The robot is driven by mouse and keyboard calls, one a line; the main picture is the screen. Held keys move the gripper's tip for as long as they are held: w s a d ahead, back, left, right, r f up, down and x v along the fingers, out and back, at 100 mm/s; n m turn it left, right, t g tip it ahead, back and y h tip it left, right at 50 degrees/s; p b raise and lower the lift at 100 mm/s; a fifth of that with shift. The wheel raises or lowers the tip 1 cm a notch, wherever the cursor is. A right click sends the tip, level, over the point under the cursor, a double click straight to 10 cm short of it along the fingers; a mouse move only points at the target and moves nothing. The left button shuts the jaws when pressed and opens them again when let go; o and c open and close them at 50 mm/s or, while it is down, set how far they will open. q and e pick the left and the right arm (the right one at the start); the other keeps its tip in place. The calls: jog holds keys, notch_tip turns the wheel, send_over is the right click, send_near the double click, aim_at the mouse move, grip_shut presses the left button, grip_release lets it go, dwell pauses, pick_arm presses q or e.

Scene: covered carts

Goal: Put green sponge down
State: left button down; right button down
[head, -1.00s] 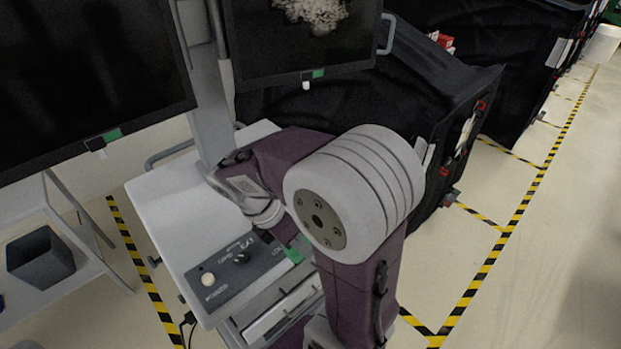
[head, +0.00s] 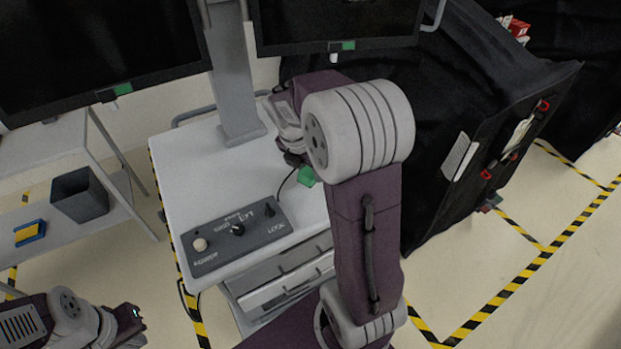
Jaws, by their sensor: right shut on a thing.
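The green sponge (head: 306,176) shows in the head view at the right side of the white cart top (head: 190,185), just below my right wrist. My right gripper (head: 300,165) is shut on the sponge. Its fingers are mostly hidden behind my purple and grey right arm. I cannot tell whether the sponge touches the cart top. My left gripper (head: 132,325) is low at the left, away from the cart and the sponge; its opening is not clear.
A grey control panel (head: 237,238) with knobs lies on the cart's near part, with a cable behind it. Monitors (head: 345,22) stand at the back. A dark bin (head: 80,195) and a blue-yellow sponge (head: 30,232) are on the left shelf. A black-covered cart (head: 430,130) stands right.

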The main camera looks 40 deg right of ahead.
aim_at(310, 179)
jog(key=shift+w+f, duration=0.2)
jog(key=shift+w, duration=0.05)
notch_tip(310, 179, down, 4)
jog(key=shift+s+d+r+b, duration=0.1)
jog(key=shift+b, duration=0.35)
jog(key=c, duration=0.9)
grip_release()
jog(key=shift+o, duration=0.2)
